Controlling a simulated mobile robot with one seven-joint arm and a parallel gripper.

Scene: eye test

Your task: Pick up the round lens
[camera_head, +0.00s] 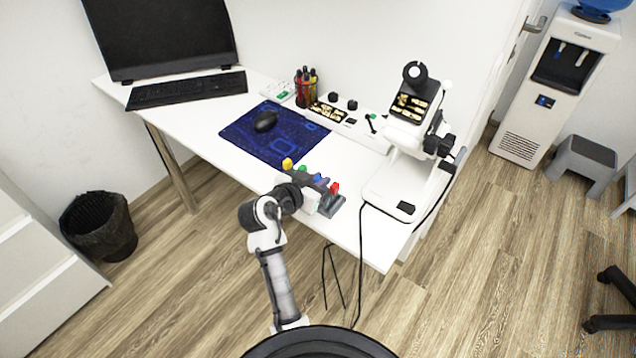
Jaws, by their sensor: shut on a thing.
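A round black ring with a pale centre, which looks like the round lens (414,73), stands upright at the top of the white eye-test machine (393,185) on the right of the desk. My gripper (322,199) is at the desk's front edge, well to the lower left of that ring and apart from it. It is beside a dark grey rack (309,179) with yellow, green, blue and red knobs. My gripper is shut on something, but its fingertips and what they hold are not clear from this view.
The white desk (262,180) bears a blue mat (285,150) with a mouse (265,121), a keyboard (187,90), a monitor (160,38), a pen cup (305,90) and a control panel (360,127). Free desk shows left of the mat and at the front right corner.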

